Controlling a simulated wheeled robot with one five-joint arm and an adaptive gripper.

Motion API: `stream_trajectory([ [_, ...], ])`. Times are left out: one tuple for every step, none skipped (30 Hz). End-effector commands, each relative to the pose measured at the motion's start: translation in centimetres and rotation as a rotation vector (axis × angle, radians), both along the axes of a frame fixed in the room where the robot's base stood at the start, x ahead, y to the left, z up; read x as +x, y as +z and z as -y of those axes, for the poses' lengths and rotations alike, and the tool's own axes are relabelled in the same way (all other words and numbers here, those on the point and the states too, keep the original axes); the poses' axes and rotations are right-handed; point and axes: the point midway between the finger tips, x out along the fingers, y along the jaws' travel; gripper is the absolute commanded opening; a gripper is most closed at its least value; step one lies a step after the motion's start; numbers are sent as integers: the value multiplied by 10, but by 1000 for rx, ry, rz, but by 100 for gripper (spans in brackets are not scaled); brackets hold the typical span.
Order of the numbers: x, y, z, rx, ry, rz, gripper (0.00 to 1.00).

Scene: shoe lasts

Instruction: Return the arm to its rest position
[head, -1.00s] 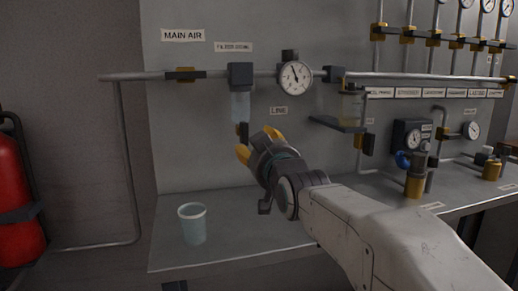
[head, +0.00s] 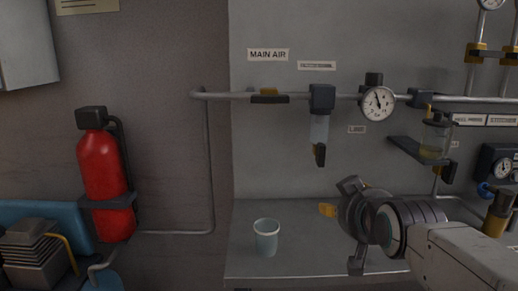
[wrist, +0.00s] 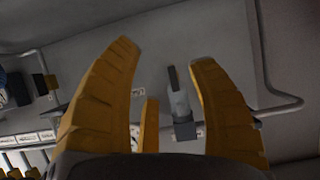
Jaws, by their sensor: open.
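My gripper (head: 342,204) is at the right of the head view, in front of the grey wall panel and above the bench. In the wrist view its yellow fingers (wrist: 165,70) stand wide apart with nothing held between them. Past the fingers, the filter bowl (wrist: 180,100) hangs on the wall pipe, apart from them. In the head view, the fingers are mostly hidden behind the wrist, with one yellow tip showing on its left side.
A pale blue cup (head: 266,238) stands on the bench (head: 300,210), left of my gripper. The filter bowl (head: 320,130), gauge (head: 378,104) and a small shelf (head: 418,150) are on the wall above. A red extinguisher (head: 104,180) hangs at the left.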

Motion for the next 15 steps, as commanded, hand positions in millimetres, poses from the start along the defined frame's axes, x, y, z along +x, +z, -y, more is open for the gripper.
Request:
stream_trajectory([
  [-16, 14, 0, 0, 0, -60, 53],
  [-25, 13, 0, 2, 0, -95, 53],
  [-37, 11, -1, 2, 0, -144, 53],
  [-47, 10, -1, 2, 0, -180, 53],
  [-57, 9, -1, 2, 0, -216, 53],
  [-70, 8, -1, 4, 0, -264, 53],
  [-81, 7, -1, 4, -1, -300, 53],
  [-91, 6, -1, 4, 0, -336, 53],
  [-105, 5, -1, 4, -1, -383, 53],
  [-116, 5, -1, 4, 0, -417, 53],
  [-126, 4, -1, 5, -1, -450, 53],
  [-139, 4, -1, 6, -1, -493, 53],
  [-149, 4, -1, 6, -1, -524, 53],
  [-158, 3, -1, 6, -1, -554, 53],
  [-171, 3, -2, 6, -2, -591, 53],
])
